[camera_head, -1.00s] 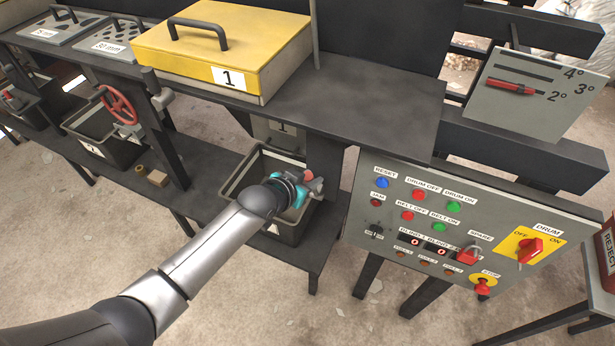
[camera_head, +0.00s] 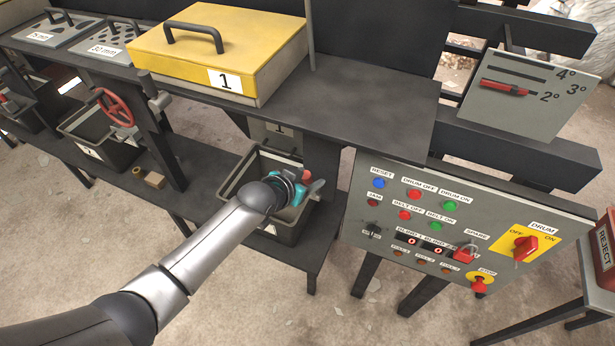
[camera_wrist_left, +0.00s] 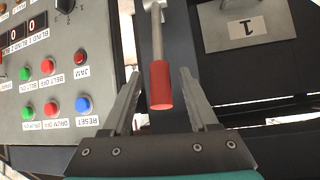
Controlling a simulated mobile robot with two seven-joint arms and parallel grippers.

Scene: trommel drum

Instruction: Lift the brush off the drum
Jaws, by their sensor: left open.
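My left gripper (camera_head: 306,187) is at the front of the bench, above the dark bin under the hatch marked 1. In the left wrist view my left gripper (camera_wrist_left: 158,76) is open, with one finger on each side of a red-handled lever (camera_wrist_left: 161,88). The red grip lies between the fingers, and a gap shows on both sides. In the head view the red end of the lever (camera_head: 306,174) shows just beyond the gripper. No brush or drum can be made out in these frames. My right gripper is not in view.
The control panel (camera_head: 350,215) stands close to the right of my left gripper. The dark bench top (camera_head: 375,95) overhangs behind it. The dark bin (camera_head: 232,178) is below. A yellow lid marked 1 (camera_head: 260,55) and a red handwheel (camera_head: 116,107) are to the left.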

